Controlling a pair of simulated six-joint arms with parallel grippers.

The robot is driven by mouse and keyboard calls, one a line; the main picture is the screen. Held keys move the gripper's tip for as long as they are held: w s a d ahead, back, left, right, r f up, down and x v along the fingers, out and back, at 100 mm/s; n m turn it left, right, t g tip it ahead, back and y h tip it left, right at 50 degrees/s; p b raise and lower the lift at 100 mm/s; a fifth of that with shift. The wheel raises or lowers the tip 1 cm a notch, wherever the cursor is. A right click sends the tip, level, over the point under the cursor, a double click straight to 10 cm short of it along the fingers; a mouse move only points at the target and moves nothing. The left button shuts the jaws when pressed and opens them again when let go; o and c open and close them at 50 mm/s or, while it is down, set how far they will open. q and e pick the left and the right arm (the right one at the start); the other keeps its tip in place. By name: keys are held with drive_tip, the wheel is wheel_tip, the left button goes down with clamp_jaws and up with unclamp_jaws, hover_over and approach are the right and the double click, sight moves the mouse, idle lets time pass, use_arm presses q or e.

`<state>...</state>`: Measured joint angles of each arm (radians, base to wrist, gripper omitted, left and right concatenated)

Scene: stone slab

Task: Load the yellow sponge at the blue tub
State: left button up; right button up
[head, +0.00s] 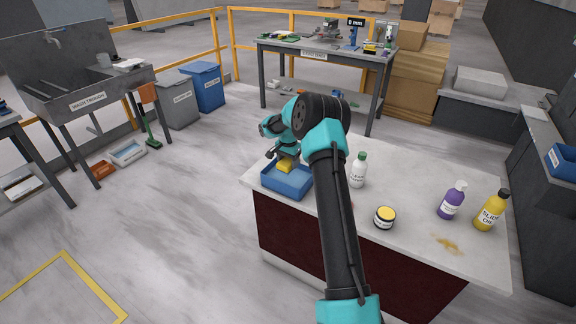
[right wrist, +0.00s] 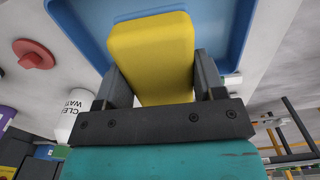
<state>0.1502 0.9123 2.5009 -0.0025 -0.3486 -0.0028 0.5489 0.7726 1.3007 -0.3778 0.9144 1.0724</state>
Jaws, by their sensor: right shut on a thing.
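The yellow sponge (head: 286,167) is held in my right gripper (head: 281,158) at the back part of the blue tub (head: 287,190). In the right wrist view the sponge (right wrist: 152,50) sits between the two dark fingers of the gripper (right wrist: 163,75), with the blue tub (right wrist: 85,22) behind it. The sponge is over the tub's opening; I cannot tell whether it touches the tub floor. The tub stands at the left end of the stone slab. My left gripper is not in view.
A white bottle (head: 358,170) stands right of the tub. A yellow-topped jar (head: 385,216), a purple bottle (head: 451,200) and a yellow bottle (head: 490,211) stand further right. A brown stain (head: 447,243) marks the slab. A red knobbed disc (right wrist: 33,54) shows in the wrist view.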

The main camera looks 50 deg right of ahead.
drive_tip(key=shift+r, duration=0.75)
drive_tip(key=shift+w+d+r+n, duration=0.1)
drive_tip(key=shift+w+n, duration=0.2)
drive_tip(key=shift+w, duration=0.2)
drive_tip(key=w+a+r+n, duration=0.2)
drive_tip(key=w+a+n, duration=0.15)
drive_tip(key=w, duration=0.45)
drive_tip(key=w+a+f+n, duration=0.1)
drive_tip(key=a+f+n, duration=0.15)
drive_tip(key=a, duration=0.25)
drive_tip(key=w+a+f+n, duration=0.2)
drive_tip(key=a+f, duration=0.1)
drive_tip(key=a, duration=0.3)
drive_tip(key=s+a+f+n, duration=0.2)
drive_tip(key=s+a+f, duration=0.1)
drive_tip(key=a, duration=0.7)
drive_tip(key=s+a+f+n, duration=0.3)
drive_tip(key=a+f, duration=0.3)
drive_tip(key=a, duration=0.5)
drive_tip(key=s+a+f+n, duration=0.2)
drive_tip(key=s+a+f, duration=0.2)
drive_tip(key=a, duration=0.7)
drive_tip(key=shift+s+a+f+n, duration=0.2)
drive_tip(key=shift+s+f+n, duration=0.05)
drive_tip(key=shift+s+n, duration=0.05)
